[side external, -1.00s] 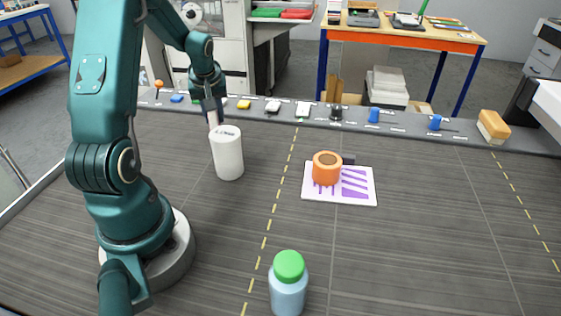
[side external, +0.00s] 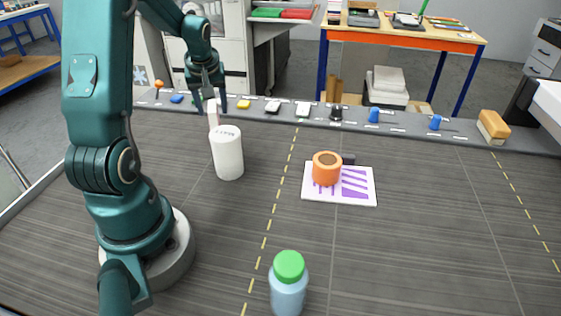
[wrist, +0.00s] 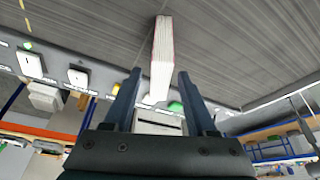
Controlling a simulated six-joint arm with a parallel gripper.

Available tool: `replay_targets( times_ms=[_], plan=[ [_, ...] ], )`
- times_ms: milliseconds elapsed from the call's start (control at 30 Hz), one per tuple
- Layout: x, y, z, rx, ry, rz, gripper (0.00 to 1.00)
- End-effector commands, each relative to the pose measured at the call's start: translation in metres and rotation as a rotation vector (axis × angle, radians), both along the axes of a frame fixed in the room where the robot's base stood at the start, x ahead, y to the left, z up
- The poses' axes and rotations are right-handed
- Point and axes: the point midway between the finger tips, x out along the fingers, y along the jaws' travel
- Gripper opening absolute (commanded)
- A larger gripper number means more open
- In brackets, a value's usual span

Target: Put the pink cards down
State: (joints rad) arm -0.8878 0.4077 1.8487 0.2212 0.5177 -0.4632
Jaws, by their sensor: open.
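The pink cards (side external: 212,112) form a narrow upright block, pale on its face, just above and behind the white cylinder's rim in the side view. The cylinder partly hides them, and I cannot tell what they rest on. In the wrist view the cards (wrist: 161,58) show white with a pinkish-red edge. My gripper (side external: 209,103) is open above the cards. In the wrist view its fingers (wrist: 158,77) stand apart, one on each side of the cards, with gaps visible.
The white cylinder (side external: 227,155) stands right by the cards. An orange ring-shaped roll (side external: 327,168) sits on a white and purple board (side external: 358,194). A green-capped bottle (side external: 288,285) stands in front. Small items line a grey rear strip (side external: 400,130). The right mat is clear.

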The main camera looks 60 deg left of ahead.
Motion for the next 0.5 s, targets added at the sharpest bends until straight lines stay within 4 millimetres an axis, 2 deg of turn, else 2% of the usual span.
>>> replay_targets(
  times_ms=[33,200,400,500],
  plan=[
    [0.000,-0.003,0.012,0.007,-0.005,-0.001,0.57],
    [-0.005,-0.015,0.042,0.006,-0.006,-0.001,0.57],
    [-0.010,-0.025,0.069,0.004,-0.003,0.000,0.57],
    [-0.011,-0.029,0.076,0.003,-0.002,-0.001,0.57]
  ],
)
